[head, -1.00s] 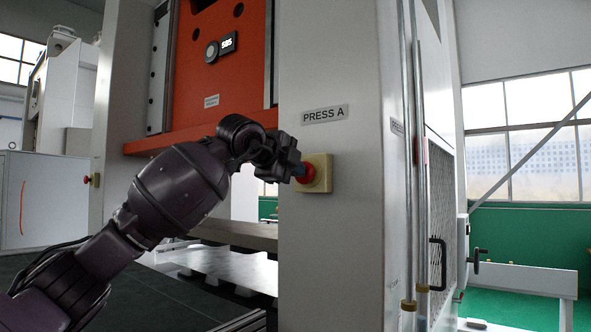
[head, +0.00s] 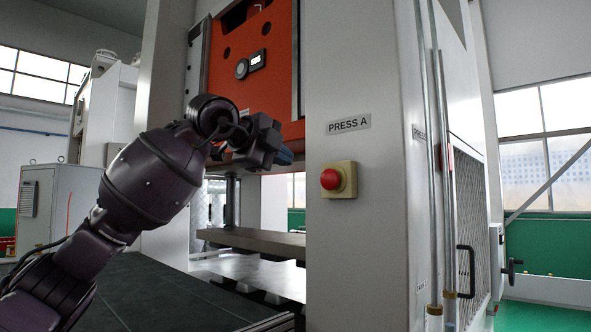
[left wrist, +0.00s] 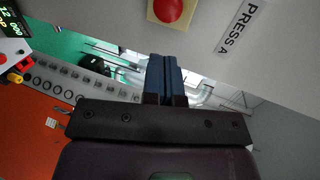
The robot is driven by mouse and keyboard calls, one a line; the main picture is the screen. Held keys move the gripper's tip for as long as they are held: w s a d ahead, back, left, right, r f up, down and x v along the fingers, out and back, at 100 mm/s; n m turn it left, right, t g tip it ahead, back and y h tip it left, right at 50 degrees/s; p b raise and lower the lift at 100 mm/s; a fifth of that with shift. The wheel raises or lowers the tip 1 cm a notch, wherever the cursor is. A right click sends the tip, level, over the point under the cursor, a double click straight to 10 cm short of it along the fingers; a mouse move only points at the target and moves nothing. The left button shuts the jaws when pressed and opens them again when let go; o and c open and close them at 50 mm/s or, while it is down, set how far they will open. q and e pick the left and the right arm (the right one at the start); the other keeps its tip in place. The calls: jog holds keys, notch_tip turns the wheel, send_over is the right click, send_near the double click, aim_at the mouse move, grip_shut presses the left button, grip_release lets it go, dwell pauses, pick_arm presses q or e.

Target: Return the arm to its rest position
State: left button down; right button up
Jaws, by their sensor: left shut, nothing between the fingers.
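My left gripper (head: 285,156) is shut and empty in the head view, up and left of the press button and clear of it. In the left wrist view its closed blue fingers (left wrist: 165,78) point up the picture, below the button. The red button (head: 331,179) sits on a yellowish square housing on the grey press column, under the PRESS A label (head: 349,124). The button also shows at the top of the left wrist view (left wrist: 168,9). My right gripper is in neither view.
The grey press column (head: 360,250) stands just right of my left gripper. Behind it are the orange press ram (head: 228,88) and a flat press bed (head: 255,241). A dark flat surface (head: 165,295) lies below my left arm. A grey cabinet (head: 45,200) stands far left.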

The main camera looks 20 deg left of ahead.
pick_arm(q)
jog(key=shift+s+a, duration=0.25)
jog(key=shift+s, duration=0.05)
dwell(0.5)
